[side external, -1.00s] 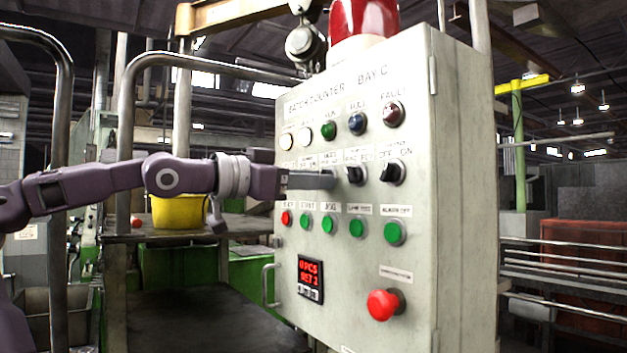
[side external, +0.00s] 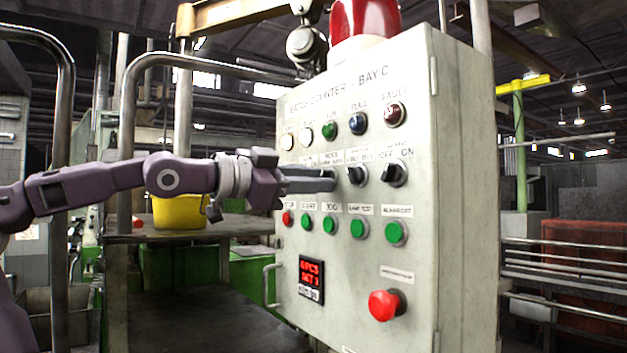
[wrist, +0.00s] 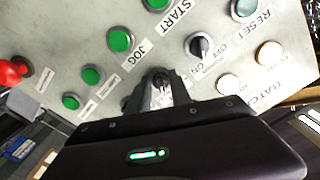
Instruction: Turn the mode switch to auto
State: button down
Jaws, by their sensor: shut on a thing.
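A pale grey control panel (side external: 345,270) carries a middle row of black rotary switches. My gripper (side external: 330,181) reaches it from the left, its fingers at the leftmost visible place in that row, under a small label that looks like the mode label. The mode switch there is hidden by the fingers in the side view. In the wrist view, the mode switch (wrist: 158,88) shows just beyond the dark gripper body, with my gripper (wrist: 160,100) shut on its knob. The knob's exact pointing direction is hard to tell.
Two more black switches, one (side external: 356,175) close to the fingers and another (side external: 395,173), sit to the right. Lamps (side external: 358,123) are above, green buttons (side external: 358,229) below. A red mushroom button (side external: 383,305) sticks out lower right. A yellow bucket (side external: 180,211) stands behind my arm.

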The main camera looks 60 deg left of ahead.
jog(key=c, duration=1.2)
grip_release()
jog(key=s, duration=0.7)
jog(key=s+d+f+n+g, duration=0.2)
jog(key=s+d+f+g, duration=0.1)
jog(key=f, duration=0.8)
jog(key=s+d+f+n+g, duration=0.2)
jog(key=s+d+f+g, duration=0.2)
jog(key=f, duration=0.7)
jog(key=s+d+f+n+g, duration=0.2)
jog(key=s+d+f+g, duration=0.2)
jog(key=f, duration=0.7)
jog(key=s+g, duration=0.1)
jog(key=s, duration=0.1)
jog(key=shift+s+d, duration=0.25)
jog(key=shift+s, duration=0.1)
